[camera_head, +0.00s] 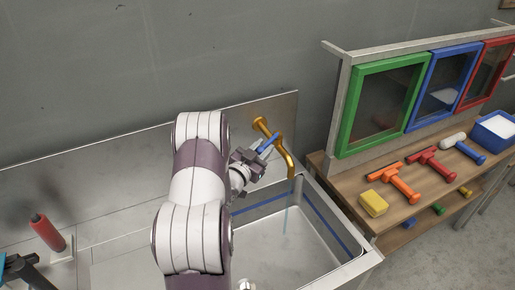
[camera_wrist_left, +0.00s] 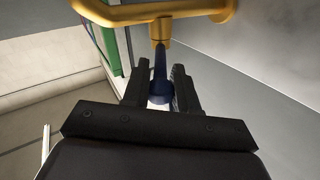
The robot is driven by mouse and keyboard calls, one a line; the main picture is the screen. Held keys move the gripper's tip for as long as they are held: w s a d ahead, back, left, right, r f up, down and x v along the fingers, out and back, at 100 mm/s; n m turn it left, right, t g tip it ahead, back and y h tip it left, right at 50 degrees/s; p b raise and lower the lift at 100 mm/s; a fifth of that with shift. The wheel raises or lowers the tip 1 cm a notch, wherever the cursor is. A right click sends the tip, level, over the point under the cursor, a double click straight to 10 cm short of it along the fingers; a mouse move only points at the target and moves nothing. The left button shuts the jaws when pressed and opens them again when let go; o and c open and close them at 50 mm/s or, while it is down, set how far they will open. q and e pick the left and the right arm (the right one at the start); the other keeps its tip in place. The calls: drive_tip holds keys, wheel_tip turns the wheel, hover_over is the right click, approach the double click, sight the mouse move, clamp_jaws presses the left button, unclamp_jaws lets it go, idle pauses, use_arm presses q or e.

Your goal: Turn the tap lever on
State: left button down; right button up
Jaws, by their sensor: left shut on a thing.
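The brass tap (camera_head: 288,160) is fixed to the metal back panel, its curved spout over the sink. Its blue lever (camera_head: 268,143) sits at the tap body. My left gripper (camera_head: 256,152) is at the lever. In the left wrist view, the dark blue lever (camera_wrist_left: 160,68) runs down from the brass tap (camera_wrist_left: 150,14) between the two black fingers of my left gripper (camera_wrist_left: 158,84), which is shut on it. A thin bluish streak (camera_head: 286,215), which looks like water, hangs below the spout. My right gripper is not in view.
The metal sink (camera_head: 350,268) lies below the tap. A wooden bench (camera_head: 350,205) at the right holds a yellow sponge (camera_head: 373,203), squeegees and a blue bin (camera_head: 493,130). Framed panes (camera_head: 352,118) stand behind it. A red cylinder (camera_head: 47,232) stands at the left.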

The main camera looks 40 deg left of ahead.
use_arm(q)
drive_tip(key=shift+w+d+n+y+b, duration=0.15)
drive_tip(key=shift+d+n+y, duration=0.2)
drive_tip(key=shift+y, duration=0.2)
drive_tip(key=shift+s+d+n+y+b, duration=0.15)
drive_tip(key=shift+d+n+y, duration=0.15)
drive_tip(key=shift+y, duration=0.25)
drive_tip(key=shift+w, duration=0.1)
drive_tip(key=c, duration=1.1)
unclamp_jaws()
drive_tip(key=shift+s, duration=0.4)
drive_tip(key=b+v, duration=0.3)
drive_tip(key=v, duration=0.9)
drive_tip(key=shift+r, duration=0.25)
